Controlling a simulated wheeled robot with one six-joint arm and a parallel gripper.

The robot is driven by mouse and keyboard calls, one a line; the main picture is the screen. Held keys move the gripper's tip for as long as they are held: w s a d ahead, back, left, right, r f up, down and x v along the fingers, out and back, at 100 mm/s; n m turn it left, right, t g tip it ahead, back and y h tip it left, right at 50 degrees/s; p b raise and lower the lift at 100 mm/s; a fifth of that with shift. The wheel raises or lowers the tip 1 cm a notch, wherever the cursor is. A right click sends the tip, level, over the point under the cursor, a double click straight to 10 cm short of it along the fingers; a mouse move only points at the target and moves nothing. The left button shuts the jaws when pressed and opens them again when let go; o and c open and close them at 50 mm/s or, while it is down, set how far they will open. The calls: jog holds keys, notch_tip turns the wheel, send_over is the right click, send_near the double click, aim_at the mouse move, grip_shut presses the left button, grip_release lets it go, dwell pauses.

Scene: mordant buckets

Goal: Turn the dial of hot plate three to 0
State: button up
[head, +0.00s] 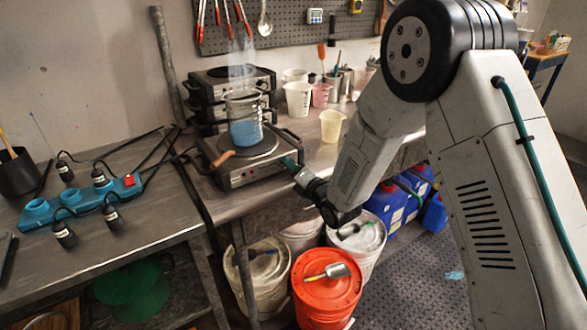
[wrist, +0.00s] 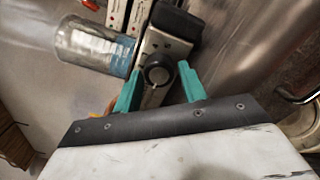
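A hot plate (head: 240,175) with a metal body and a dark round top stands at the front of the metal bench. A glass beaker (head: 245,122) of blue liquid stands on it, with vapour above. In the wrist view the beaker (wrist: 95,45) lies at upper left. The dark round dial (wrist: 157,73) on the hot plate's front faces my gripper (wrist: 157,72). The gripper's two teal fingers are open, one on each side of the dial, with visible gaps. In the head view my gripper (head: 292,166) is at the hot plate's right front.
More hot plates (head: 215,92) are stacked behind. A yellowish beaker (head: 332,125) stands right of the hot plate. A teal power strip (head: 85,203) with cables lies on the left bench. Buckets, one with an orange lid (head: 327,288), stand below. Patterned floor is open at right.

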jog(key=v, duration=0.7)
jog(key=shift+s+d, duration=0.25)
jog(key=shift+s, duration=0.05)
